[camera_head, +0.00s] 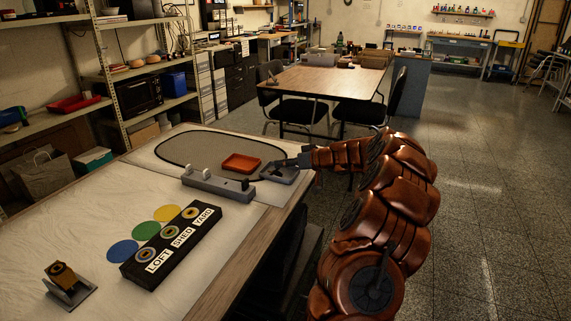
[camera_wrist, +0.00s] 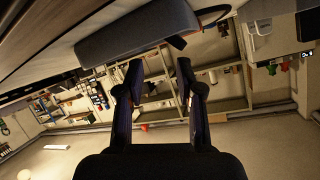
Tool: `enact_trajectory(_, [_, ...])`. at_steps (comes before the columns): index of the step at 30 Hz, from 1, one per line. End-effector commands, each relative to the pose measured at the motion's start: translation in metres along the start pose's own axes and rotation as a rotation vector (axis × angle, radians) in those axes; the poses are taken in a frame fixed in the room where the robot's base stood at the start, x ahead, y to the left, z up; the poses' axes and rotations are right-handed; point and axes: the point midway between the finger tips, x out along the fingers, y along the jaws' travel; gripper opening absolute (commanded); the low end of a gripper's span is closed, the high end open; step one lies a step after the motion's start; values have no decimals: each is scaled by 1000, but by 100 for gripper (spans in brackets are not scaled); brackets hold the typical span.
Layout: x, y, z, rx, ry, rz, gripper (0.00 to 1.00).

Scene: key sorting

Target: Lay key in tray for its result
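An orange-red tray (camera_head: 241,163) lies on the far part of the workbench. A grey shallow tray-like piece (camera_head: 279,176) sits to its right, partly hidden by my gripper (camera_head: 283,163). In the wrist view my gripper (camera_wrist: 159,75) has its two fingers apart with nothing visible between them. A grey block (camera_wrist: 140,30) lies just beyond the fingertips there. A black box (camera_head: 172,246) carries round locks labelled LOFT, SHED and YARD. A brown-gold piece (camera_head: 62,274), perhaps a key head, stands in a grey holder at the lower left. I make out no loose key for certain.
A long grey bar with upright posts (camera_head: 217,184) stands in front of the orange-red tray. Blue (camera_head: 122,252), green (camera_head: 146,230) and yellow (camera_head: 167,213) discs lie beside the black box. The bench's near left surface is mostly clear.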

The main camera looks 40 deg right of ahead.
Motion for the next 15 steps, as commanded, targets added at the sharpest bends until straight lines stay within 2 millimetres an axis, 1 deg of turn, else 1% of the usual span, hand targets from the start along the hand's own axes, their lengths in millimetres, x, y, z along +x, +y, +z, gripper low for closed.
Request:
enact_trajectory(9, [-3,0,0,0,1,0,37])
enact_trajectory(11, [-8,0,0,0,1,0,37])
enact_trajectory(15, [-28,1,0,1,2,0,37])
